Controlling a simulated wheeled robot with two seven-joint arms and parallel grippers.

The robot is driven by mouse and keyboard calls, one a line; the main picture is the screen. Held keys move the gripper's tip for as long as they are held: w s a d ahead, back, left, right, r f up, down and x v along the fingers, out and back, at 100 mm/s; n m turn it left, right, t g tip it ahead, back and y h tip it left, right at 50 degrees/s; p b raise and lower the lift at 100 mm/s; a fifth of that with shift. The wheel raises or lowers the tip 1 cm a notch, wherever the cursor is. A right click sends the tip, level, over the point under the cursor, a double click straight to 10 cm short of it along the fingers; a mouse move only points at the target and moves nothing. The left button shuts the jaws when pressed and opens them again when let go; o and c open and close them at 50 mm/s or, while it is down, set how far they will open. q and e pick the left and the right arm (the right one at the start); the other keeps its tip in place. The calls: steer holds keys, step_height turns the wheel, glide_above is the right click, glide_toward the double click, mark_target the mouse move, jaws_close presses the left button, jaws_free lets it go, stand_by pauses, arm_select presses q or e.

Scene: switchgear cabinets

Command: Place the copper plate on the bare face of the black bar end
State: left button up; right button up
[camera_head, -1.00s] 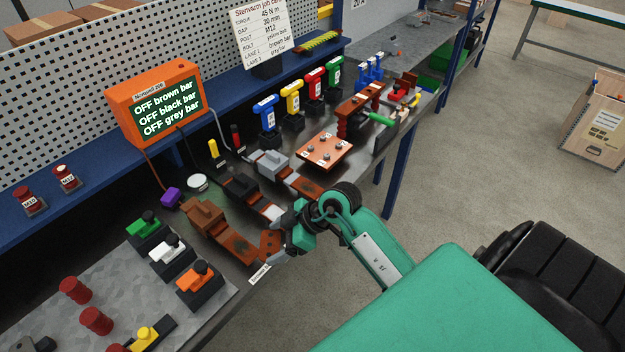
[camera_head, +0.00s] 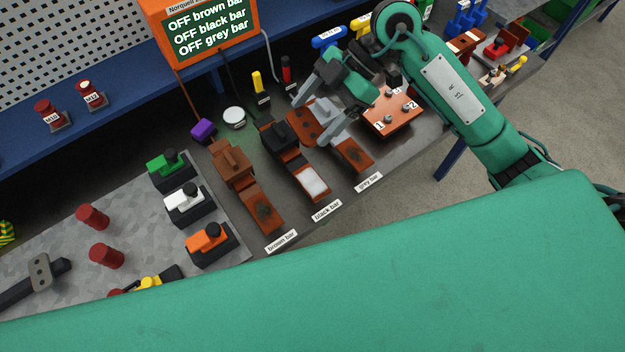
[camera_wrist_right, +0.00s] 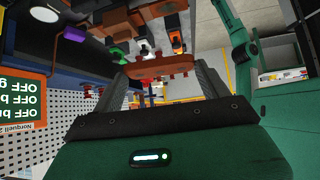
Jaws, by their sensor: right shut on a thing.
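The copper plate (camera_head: 303,123) is a flat reddish piece with dark holes. My right gripper (camera_head: 318,115) is shut on it above the rear parts of the black and grey bars. In the right wrist view the plate (camera_wrist_right: 160,68) lies across between the fingertips. The black bar (camera_head: 280,138) has a black block and a copper end whose bright silvery bare face (camera_head: 314,181) is uncovered, nearer the bench's front edge than the plate. The "black bar" label (camera_head: 326,210) lies in front of it. My left gripper is not in view.
The brown bar (camera_head: 238,170) is to the left and the grey bar (camera_head: 348,148) to the right; both ends have dark patches. A copper block with studs (camera_head: 392,112) stands farther right. Coloured clamps and red posts (camera_head: 106,256) stand on the grey mat (camera_head: 45,240).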

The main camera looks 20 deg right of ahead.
steer(key=shift+s+d+r+n+g, duration=0.15)
steer(key=shift+s+r+n+g, duration=0.15)
steer(key=shift+r+n, duration=0.15)
steer(key=shift+s+r, duration=0.15)
steer(key=shift+r, duration=0.1)
steer(key=shift+s+d+f+n+p, duration=0.1)
steer(key=shift+s+f+n+p, duration=0.1)
steer(key=shift+f, duration=0.4)
steer(key=shift+s+f+n+p, duration=0.1)
steer(key=shift+f+p, duration=0.05)
steer(key=shift+f, duration=0.4)
step_height(320, 180, down, 12)
steer(key=p, duration=0.2)
steer(key=shift+f+p, duration=0.25)
steer(key=shift+p, duration=0.15)
step_height(320, 180, down, 4)
steer(key=shift+r+p, duration=0.1)
steer(key=shift+p, duration=0.4)
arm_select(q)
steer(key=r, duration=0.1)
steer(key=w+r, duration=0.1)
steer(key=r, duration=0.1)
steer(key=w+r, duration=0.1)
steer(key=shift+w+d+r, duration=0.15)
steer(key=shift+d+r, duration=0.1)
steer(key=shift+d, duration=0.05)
arm_select(e)
steer(key=shift+w+f, duration=0.1)
steer(key=shift+f, duration=0.4)
steer(key=shift+f, duration=0.1)
